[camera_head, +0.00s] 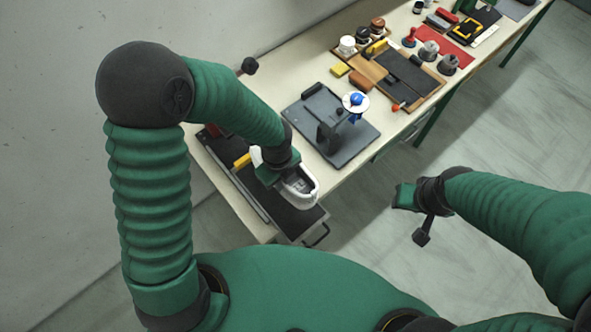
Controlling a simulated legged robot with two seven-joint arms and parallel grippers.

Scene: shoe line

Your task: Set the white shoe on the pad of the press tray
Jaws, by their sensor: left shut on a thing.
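The white shoe (305,193) is at the near end of the table, its opening facing up. My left gripper (279,173) is shut on it from above and hides part of it. The shoe is over the dark pad of the press tray (290,218), which has a handle (318,237) at its near side. I cannot tell whether the shoe touches the pad. My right gripper (403,197) is off the table's right side, over the floor, with no thing seen in it. Its fingers are too small to read.
A dark grey plate with a stand (345,149) and a blue-and-white knob is just beyond the shoe. Farther along are a board with dark panels (407,79), jars (347,46), a yellow block (340,70) and a red mat (445,47). The floor at right is clear.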

